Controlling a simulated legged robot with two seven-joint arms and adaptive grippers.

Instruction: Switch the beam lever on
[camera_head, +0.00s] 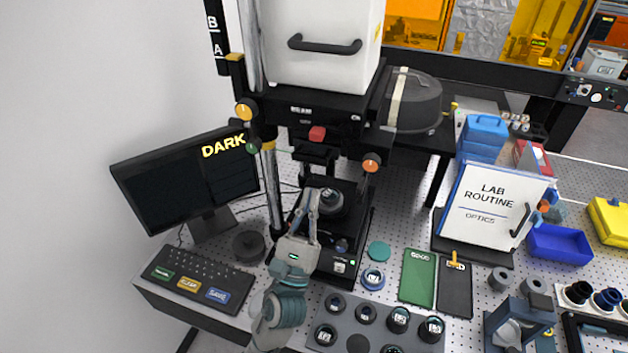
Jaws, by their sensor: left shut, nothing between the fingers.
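The beam lever has a red knob (317,133). It sits on the front of the black interferometer head (335,108), under a white label that seems to read BEAM. The knob stands near the middle of that front edge. The monitor (185,180) at left shows DARK in yellow on a black screen. My left gripper (311,198) comes up from the bottom, fingers pointing away from me. It is shut and empty, over the instrument's lower stage and below the red knob in the picture, apart from it. My right gripper is not in view.
A keyboard (198,278) lies at left. A grey tray (375,322) of round parts is in front, with green GOOD (418,278) and black mats beside it. A LAB ROUTINE sign (490,207) stands at right.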

